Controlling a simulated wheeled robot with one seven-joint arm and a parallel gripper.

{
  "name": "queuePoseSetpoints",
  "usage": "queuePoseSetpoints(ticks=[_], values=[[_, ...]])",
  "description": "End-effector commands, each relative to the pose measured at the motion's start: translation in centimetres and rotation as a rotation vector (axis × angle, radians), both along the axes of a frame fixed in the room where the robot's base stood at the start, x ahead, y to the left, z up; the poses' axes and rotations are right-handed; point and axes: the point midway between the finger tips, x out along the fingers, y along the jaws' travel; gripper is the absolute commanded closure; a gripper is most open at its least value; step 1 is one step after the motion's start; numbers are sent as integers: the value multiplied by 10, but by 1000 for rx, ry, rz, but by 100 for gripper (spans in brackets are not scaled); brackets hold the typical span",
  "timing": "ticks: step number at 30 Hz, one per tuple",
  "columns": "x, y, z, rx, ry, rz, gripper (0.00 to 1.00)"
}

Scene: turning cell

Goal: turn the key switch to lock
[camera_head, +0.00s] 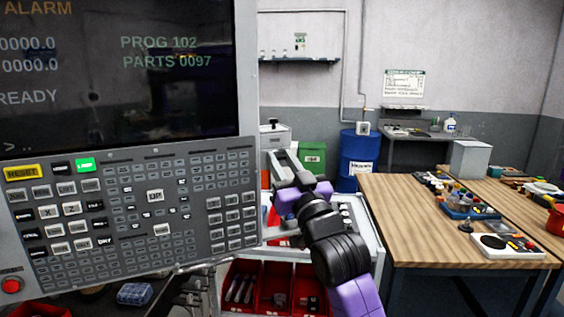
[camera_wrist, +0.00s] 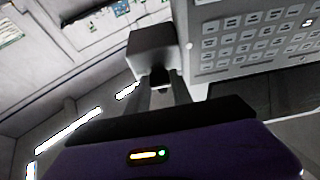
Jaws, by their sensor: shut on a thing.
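My gripper (camera_head: 283,163) reaches up beside the right edge of the control panel in the head view. In the wrist view its two fingers (camera_wrist: 162,85) are closed in on a small dark part just under a grey box (camera_wrist: 152,45). That part looks like the key of the key switch (camera_wrist: 160,77), but it is mostly hidden by the fingers. The lock mark and the key's angle cannot be read. In the head view the key switch cannot be made out.
The control panel (camera_head: 130,212), with its screen (camera_head: 120,70) and many buttons, fills the left side, close to my gripper. Below are red bins (camera_head: 240,285) on a cart. A wooden table (camera_head: 415,220) stands right; a blue drum (camera_head: 357,160) stands behind.

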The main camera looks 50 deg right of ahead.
Motion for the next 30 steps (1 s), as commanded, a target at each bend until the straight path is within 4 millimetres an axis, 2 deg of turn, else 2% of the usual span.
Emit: queuePoseSetpoints(ticks=[8,14,30], values=[[0,-1,-2,-40,16,-1,100],[-1,-2,-4,-144,55,-2,100],[-2,-3,-4,-607,243,-2,100]])
